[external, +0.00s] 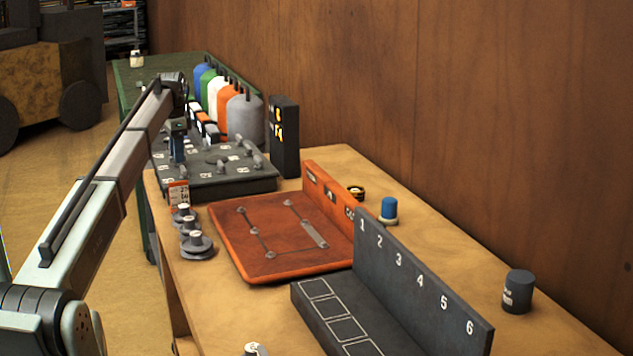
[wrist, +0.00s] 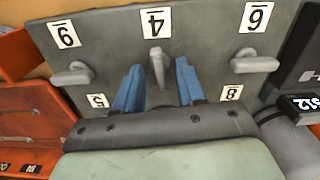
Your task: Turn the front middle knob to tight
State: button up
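The dark grey knob panel (external: 240,184) lies flat on the bench, with several grey lever knobs and white number labels. In the wrist view its labels are upside down. The middle knob (wrist: 157,66), beside the label 4 (wrist: 156,22), points up and down in the picture. My gripper (wrist: 157,78) has its two blue fingers apart, one on each side of this knob. I cannot tell whether either finger touches it. A left knob (wrist: 72,75) and a right knob (wrist: 254,62) lie sideways. In the external view my gripper (external: 177,150) points down over the panel's left part.
Coloured gas cylinders (external: 222,98) stand behind the panel, and a dark display post (external: 284,137) stands at its right. An orange-red tray (external: 285,262), stacked grey discs (external: 197,246) and a numbered dark rack (external: 423,290) lie nearer the camera.

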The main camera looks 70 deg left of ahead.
notch_tip(320, 180, up, 14)
dwell(0.8)
jog(key=shift+f, duration=0.15)
dwell(0.4)
